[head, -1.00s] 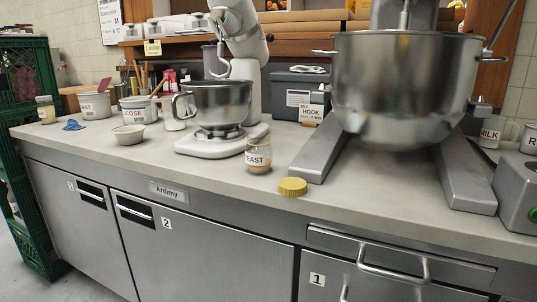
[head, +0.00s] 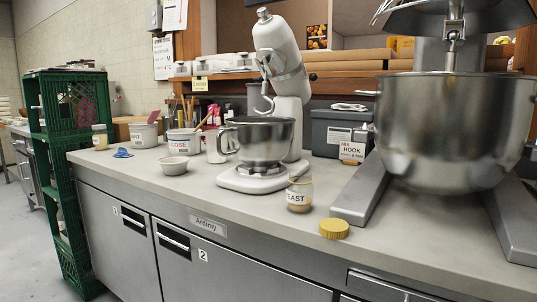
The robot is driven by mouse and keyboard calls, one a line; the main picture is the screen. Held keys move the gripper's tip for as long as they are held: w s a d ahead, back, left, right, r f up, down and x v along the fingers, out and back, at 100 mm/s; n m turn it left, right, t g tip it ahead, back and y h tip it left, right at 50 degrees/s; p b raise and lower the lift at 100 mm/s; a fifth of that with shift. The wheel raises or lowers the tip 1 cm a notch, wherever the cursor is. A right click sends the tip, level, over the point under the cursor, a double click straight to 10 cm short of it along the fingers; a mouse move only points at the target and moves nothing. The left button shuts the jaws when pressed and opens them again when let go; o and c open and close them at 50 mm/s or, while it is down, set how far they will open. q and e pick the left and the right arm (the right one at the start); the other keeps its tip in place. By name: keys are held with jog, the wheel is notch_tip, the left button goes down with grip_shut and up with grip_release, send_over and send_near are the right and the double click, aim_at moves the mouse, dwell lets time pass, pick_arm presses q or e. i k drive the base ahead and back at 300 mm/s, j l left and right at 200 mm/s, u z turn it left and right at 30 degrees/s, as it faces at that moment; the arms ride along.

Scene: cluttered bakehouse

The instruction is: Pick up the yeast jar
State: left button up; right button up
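The yeast jar (head: 299,196) is a small glass jar with a white label reading "EAST" in view and tan contents. It stands upright and open near the front of the counter, with what looks like a utensil handle leaning at its mouth. A yellow ribbed lid (head: 334,229) lies on the counter to the right of the jar, near the front edge. Neither of my grippers is in view.
A white stand mixer (head: 262,178) with a steel bowl stands behind and left of the jar. A large floor-style mixer bowl (head: 452,130) and its grey legs (head: 362,192) are at right. Tubs and a small bowl (head: 174,163) sit left. Green crates (head: 66,180) stand beside the counter.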

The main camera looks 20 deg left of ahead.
aim_at(300, 187)
jog(key=k+j+z, duration=0.15)
jog(key=z, duration=0.2)
jog(key=k+j+z, duration=0.15)
jog(key=z, duration=0.2)
jog(key=k+j+z, duration=0.15)
jog(key=z, duration=0.2)
